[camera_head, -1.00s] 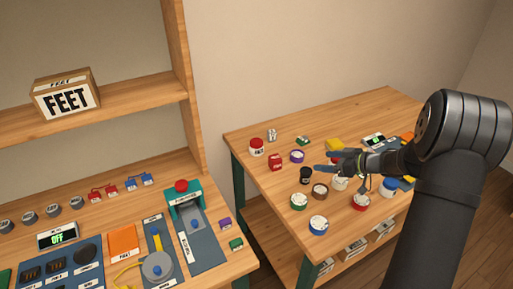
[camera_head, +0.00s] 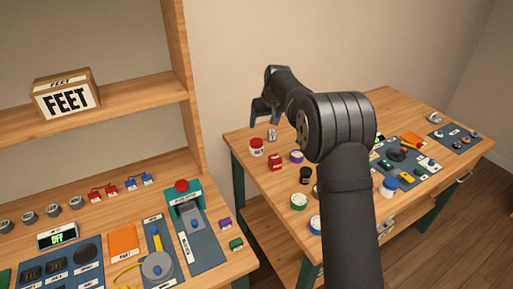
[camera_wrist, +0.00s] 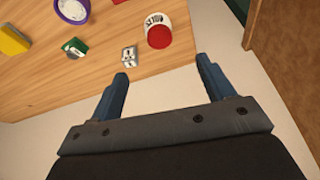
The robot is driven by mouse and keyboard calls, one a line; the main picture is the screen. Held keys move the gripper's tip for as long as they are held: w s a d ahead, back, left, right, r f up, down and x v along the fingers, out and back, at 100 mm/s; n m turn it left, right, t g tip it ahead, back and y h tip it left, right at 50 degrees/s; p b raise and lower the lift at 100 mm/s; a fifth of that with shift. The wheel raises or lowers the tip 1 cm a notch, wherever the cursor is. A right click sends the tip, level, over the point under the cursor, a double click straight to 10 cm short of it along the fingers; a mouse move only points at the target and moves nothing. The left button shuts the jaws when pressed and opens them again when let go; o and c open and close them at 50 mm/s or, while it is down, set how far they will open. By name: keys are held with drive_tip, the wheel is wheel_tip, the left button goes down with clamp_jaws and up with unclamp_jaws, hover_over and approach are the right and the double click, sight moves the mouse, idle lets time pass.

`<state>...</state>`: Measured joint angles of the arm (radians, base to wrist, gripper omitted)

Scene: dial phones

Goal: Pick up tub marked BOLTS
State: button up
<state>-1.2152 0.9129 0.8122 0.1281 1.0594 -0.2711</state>
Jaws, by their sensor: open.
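A white tub with a red lid (camera_head: 256,147) stands near the far left corner of the right-hand table. It also shows at the top of the wrist view (camera_wrist: 157,30), where its dark lettering is upside down and I cannot read it surely. Other tubs stand nearby, their labels too small to read. My gripper (camera_head: 264,119) is open and empty, raised above the far left of the table. In the wrist view its two fingers (camera_wrist: 162,68) are spread apart, with the red-lidded tub beyond their tips and not between them.
A small white marked block (camera_wrist: 129,56) lies beside the red-lidded tub. The wall is close behind. My arm hides the table's middle.

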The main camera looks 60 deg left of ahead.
hover_over(256, 141)
drive_tip(key=d, duration=0.3)
drive_tip(key=shift+m+t, duration=0.3)
drive_tip(key=f, duration=1)
drive_tip(key=shift+s, duration=0.35)
drive_tip(key=shift+w+a+x, duration=0.1)
drive_tip(key=shift+x, duration=1.3)
drive_tip(key=shift+w+a+x, duration=0.1)
drive_tip(key=shift+x, duration=1.25)
drive_tip(key=shift+r, duration=0.1)
drive_tip(key=shift+c, duration=0.2)
drive_tip(key=c, duration=1.1)
